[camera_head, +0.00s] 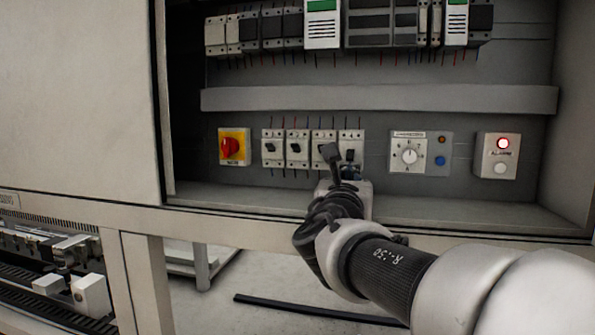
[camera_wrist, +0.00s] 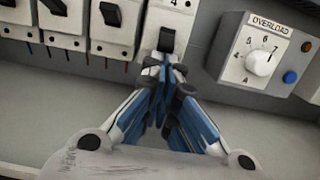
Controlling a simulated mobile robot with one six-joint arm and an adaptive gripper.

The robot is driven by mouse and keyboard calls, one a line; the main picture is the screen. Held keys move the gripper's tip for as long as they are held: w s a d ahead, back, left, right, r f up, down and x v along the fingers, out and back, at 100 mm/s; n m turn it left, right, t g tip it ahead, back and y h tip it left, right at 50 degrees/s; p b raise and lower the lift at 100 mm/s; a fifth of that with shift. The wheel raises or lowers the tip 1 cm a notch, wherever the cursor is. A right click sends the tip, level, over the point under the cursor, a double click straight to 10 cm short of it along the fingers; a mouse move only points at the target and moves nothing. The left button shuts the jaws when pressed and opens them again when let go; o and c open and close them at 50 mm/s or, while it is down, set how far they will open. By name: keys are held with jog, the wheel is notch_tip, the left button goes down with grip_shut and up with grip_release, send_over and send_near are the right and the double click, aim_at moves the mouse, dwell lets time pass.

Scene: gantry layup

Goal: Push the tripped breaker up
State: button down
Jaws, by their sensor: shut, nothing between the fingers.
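A row of white breakers with black levers is mounted on the cabinet's back wall. The rightmost breaker (camera_head: 351,136), marked 4 in the wrist view (camera_wrist: 181,17), has its lever (camera_wrist: 167,39) lower than the levers of the other breakers. My gripper (camera_head: 350,170) is shut and empty. Its blue-padded fingertips (camera_wrist: 166,68) are just below that lever, in front of the breaker's lower part. Whether they touch the breaker cannot be told. My arm hides part of the area below the breakers in the head view.
The overload dial box (camera_head: 409,153) is close on the right, with the alarm box (camera_head: 497,155) beyond it. A red and yellow rotary switch (camera_head: 233,146) is left of the breakers. A grey duct (camera_head: 380,99) runs above. The cabinet's lower ledge (camera_head: 470,211) is bare.

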jog(key=shift+s+a+r+g+y+p, duration=0.15)
jog(key=shift+g+p, duration=0.25)
jog(key=shift+p, duration=0.8)
jog(key=shift+s+d+r+g+y+p, duration=0.15)
jog(key=shift+r+g+p, duration=0.2)
jog(key=shift+p, duration=0.85)
jog(key=shift+a, duration=0.1)
jog(key=shift+s+r+g+p, duration=0.15)
jog(key=shift+g+p, duration=0.3)
jog(key=shift+p, duration=0.6)
jog(key=shift+s+a+r+p, duration=0.15)
jog(key=shift+r+p, duration=0.1)
jog(key=shift+p, duration=0.45)
jog(key=shift+s+r, duration=0.15)
jog(key=shift+r, duration=0.1)
jog(key=shift+f, duration=0.1)
